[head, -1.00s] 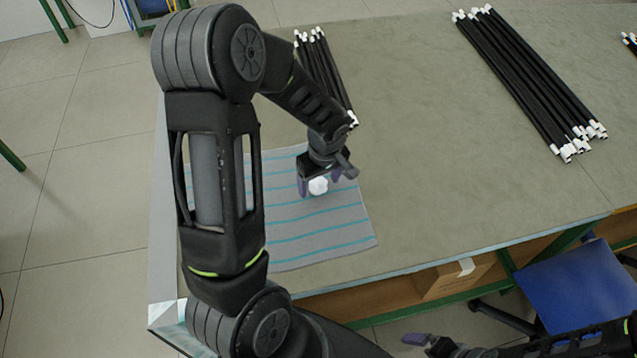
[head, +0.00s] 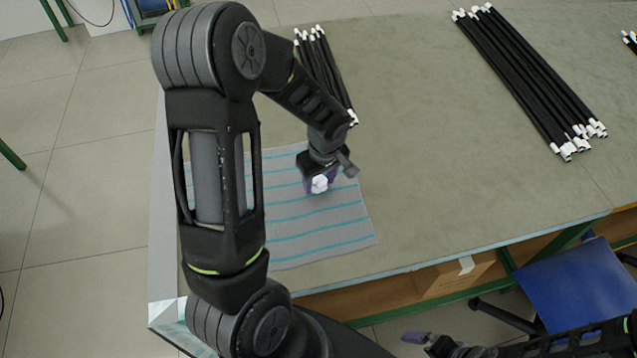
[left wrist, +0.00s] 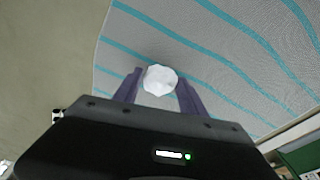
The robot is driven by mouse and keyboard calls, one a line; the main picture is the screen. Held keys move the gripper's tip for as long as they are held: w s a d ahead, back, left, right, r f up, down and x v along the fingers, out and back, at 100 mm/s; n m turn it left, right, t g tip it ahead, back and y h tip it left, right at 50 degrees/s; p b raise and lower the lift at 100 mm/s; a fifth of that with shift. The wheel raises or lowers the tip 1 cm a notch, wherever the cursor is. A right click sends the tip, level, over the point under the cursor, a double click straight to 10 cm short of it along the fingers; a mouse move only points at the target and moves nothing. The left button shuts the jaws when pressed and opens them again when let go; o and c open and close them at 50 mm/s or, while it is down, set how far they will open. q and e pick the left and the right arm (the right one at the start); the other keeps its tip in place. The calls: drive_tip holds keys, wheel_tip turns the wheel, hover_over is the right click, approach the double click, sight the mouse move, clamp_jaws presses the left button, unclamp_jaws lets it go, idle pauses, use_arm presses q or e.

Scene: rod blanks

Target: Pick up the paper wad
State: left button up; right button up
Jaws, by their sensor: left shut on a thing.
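The paper wad (head: 320,184) is a small white crumpled ball over the grey cloth with teal stripes (head: 320,235). My left gripper (head: 319,183) is shut on the wad, with one purple finger on each side of it. In the left wrist view the wad (left wrist: 160,80) sits between the two fingertips (left wrist: 160,86), above the striped cloth (left wrist: 225,50). I cannot tell whether the wad still touches the cloth. My right gripper (head: 417,338) shows only in part at the bottom of the head view, away from the table top; its jaw opening is unclear.
A bundle of black rods with white ends (head: 335,75) lies just behind my left gripper. A larger rod bundle (head: 530,80) lies at the back right. The table (head: 430,150) is clear between them and in front. A blue chair (head: 580,290) stands by the front edge.

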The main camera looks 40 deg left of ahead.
sight(320, 180)
use_arm(q)
drive_tip(key=c, duration=0.6)
drive_tip(key=shift+c, duration=0.2)
wheel_tip(320, 180, up, 10)
drive_tip(key=shift+r+b, duration=0.1)
drive_tip(key=shift+b, duration=0.4)
